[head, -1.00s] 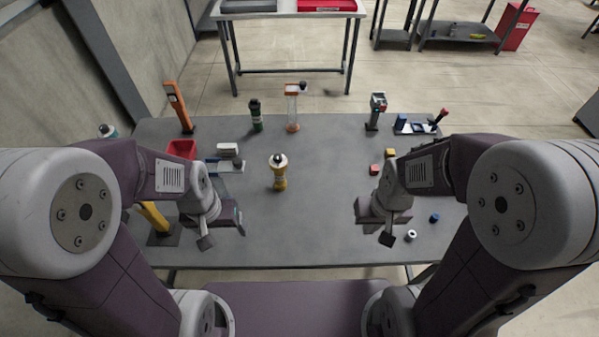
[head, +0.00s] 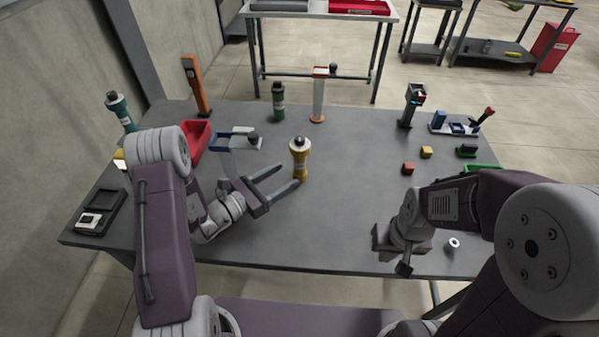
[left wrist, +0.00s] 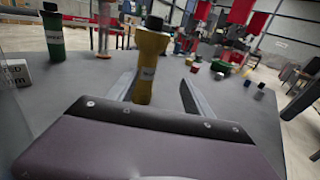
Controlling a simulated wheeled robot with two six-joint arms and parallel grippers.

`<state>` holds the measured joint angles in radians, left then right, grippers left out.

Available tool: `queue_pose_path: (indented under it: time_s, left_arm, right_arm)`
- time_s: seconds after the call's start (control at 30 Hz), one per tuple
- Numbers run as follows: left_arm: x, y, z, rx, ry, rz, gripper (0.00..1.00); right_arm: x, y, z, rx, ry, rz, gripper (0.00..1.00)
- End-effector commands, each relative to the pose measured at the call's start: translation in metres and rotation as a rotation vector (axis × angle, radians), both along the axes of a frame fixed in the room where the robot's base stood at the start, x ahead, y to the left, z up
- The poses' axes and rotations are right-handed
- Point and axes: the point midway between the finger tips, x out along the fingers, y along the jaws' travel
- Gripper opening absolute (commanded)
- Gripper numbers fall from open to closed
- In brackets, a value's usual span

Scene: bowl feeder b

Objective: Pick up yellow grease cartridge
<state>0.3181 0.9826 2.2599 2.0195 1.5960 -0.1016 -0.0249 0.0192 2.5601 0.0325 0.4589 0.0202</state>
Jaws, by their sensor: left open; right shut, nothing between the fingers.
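The yellow grease cartridge (head: 299,160) stands upright near the middle of the table, with a dark cap and a pale band near its top. My left gripper (head: 288,179) is open, its two fingers pointing toward the cartridge from the left and front. In the left wrist view the cartridge (left wrist: 150,62) appears ahead, between the fingers' directions and nearer the left finger. I cannot tell whether a finger touches it. My right gripper (head: 390,254) hangs at the right front of the table, apart from the cartridge; its fingertips are hard to make out.
A green bottle (head: 278,102) and an orange-topped column (head: 318,95) stand behind the cartridge. A red bin (head: 196,140) and a blue-and-white fixture (head: 245,138) lie to the left. Red (head: 408,168) and yellow (head: 426,152) blocks lie right. The table between cartridge and blocks is clear.

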Motion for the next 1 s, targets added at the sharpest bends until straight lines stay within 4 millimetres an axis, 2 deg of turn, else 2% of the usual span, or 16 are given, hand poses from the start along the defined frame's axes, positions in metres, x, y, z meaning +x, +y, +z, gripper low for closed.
queue_pose_path:
  time_s: [0.07, 0.17, 0.4, 0.6, 0.8, 1.0]
  left_arm:
    - [0.009, 0.013, -0.007, -0.019, -0.004, 0.063, 0.60]
    - [0.012, 0.016, -0.006, -0.022, -0.007, 0.081, 0.60]
    - [0.036, -0.007, -0.005, -0.021, -0.008, 0.074, 0.60]
    - [0.043, -0.013, -0.006, -0.021, -0.007, 0.075, 0.60]
    - [0.070, -0.037, -0.009, -0.020, -0.009, 0.071, 0.60]
    - [0.080, -0.045, -0.009, -0.021, -0.005, 0.075, 0.60]
  right_arm:
    - [0.000, 0.000, -0.004, 0.000, 0.000, 0.000, 0.00]
    - [0.000, 0.000, -0.003, 0.000, -0.001, 0.000, 0.00]
    - [0.000, 0.000, 0.000, 0.000, -0.001, 0.000, 0.00]
    - [0.000, 0.000, 0.001, 0.000, -0.001, 0.000, 0.00]
    - [0.000, 0.000, 0.003, 0.000, 0.000, 0.000, 0.00]
    - [0.000, 0.000, 0.003, 0.000, 0.000, 0.000, 0.00]
